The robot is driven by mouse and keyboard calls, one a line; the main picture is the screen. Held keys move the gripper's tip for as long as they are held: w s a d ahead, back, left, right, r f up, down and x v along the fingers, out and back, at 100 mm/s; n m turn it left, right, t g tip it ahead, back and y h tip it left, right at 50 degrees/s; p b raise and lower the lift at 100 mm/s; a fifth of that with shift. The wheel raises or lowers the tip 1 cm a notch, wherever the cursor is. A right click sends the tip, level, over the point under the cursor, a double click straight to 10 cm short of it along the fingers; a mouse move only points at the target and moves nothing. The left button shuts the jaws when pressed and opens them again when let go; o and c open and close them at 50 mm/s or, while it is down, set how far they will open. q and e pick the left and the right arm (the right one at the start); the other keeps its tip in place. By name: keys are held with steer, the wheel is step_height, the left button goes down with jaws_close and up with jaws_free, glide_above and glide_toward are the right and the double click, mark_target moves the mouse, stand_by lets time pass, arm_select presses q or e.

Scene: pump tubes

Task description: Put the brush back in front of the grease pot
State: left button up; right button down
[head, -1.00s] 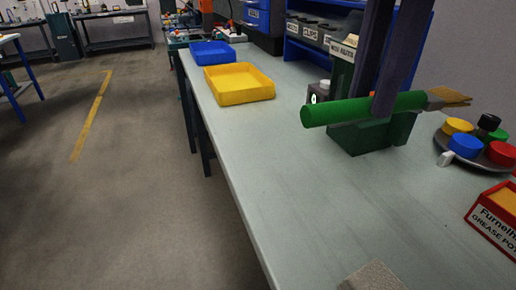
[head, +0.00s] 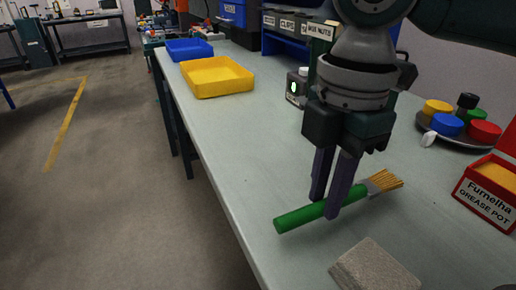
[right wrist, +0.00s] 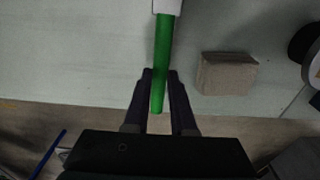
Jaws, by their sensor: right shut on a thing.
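My right gripper (head: 333,207) comes down over the workbench, shut on the green handle of the brush (head: 297,217). The brush lies roughly level, its tan bristles pointing right and a little away. It is low over the bench top; I cannot tell whether it touches. In the right wrist view the green handle (right wrist: 162,60) runs between the fingers (right wrist: 160,85), with the pale ferrule at the top edge. The red grease pot (head: 487,203), labelled "Furnelha GREASE POT", stands at the right edge, right of the bristles and apart from them. My left gripper is not in view.
A grey-brown block (head: 372,272) sits nearer than the brush; it also shows in the right wrist view (right wrist: 228,74). A round tray (head: 470,142) of coloured caps stands behind the pot. A yellow bin (head: 216,78) and blue bin (head: 189,50) are farther back. Bench between is clear.

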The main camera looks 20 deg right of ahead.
step_height(320, 180, down, 2)
steer(key=shift+f, duration=0.1)
steer(key=c, duration=0.7)
jaws_free()
steer(key=shift+c, duration=0.2)
step_height(320, 180, up, 12)
steer(key=p, duration=0.2)
steer(key=shift+d, duration=0.2)
